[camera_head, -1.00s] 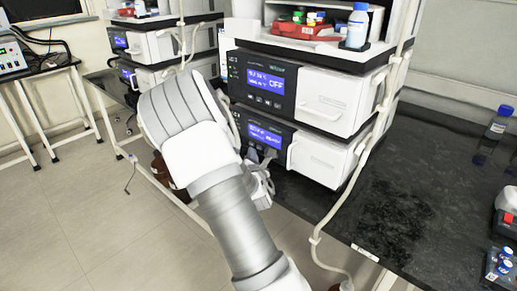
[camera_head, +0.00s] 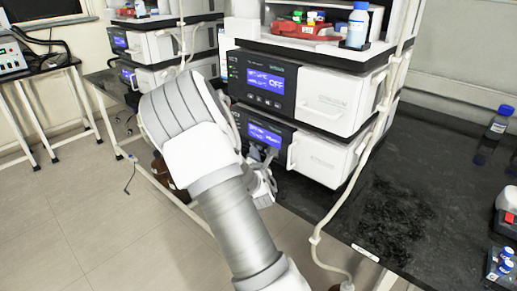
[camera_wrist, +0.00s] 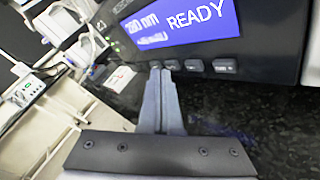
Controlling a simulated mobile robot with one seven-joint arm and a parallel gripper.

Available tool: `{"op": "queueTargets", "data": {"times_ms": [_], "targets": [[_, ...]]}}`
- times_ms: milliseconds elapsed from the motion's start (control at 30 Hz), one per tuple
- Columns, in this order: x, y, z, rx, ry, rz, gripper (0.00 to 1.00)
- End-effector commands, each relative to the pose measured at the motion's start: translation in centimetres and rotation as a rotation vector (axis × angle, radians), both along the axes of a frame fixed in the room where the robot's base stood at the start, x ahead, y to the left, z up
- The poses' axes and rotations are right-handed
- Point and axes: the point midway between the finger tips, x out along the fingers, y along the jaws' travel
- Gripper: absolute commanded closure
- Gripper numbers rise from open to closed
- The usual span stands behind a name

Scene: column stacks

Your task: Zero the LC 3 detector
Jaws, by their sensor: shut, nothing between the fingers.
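The lower module (camera_head: 318,160) of the near column stack has a blue display (camera_head: 265,136) on its dark left panel. In the wrist view this display (camera_wrist: 190,22) reads a value in nm, with READY in large letters. A row of small grey buttons (camera_wrist: 194,65) sits below it. My gripper (camera_wrist: 164,72) is shut and empty, with its fingertips at the left end of the row, over or just in front of the leftmost two buttons. I cannot tell whether they touch. In the head view, my gripper (camera_head: 264,155) is just below the display, partly hidden by my arm.
The upper module (camera_head: 320,100) displays OFF. Bottles (camera_head: 357,26) stand in the tray on top. A pale tube (camera_head: 362,160) hangs down the stack's right side. Another stack (camera_head: 160,45) stands behind left.

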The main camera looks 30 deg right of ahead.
Motion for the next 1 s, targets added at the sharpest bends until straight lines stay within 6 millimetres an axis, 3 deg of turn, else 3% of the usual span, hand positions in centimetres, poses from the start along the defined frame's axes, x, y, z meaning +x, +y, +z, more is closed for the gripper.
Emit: {"op": "queueTargets", "data": {"times_ms": [1000], "targets": [[0.28,-0.8,0.02,0.0,-0.001,-0.001,1.0]]}}
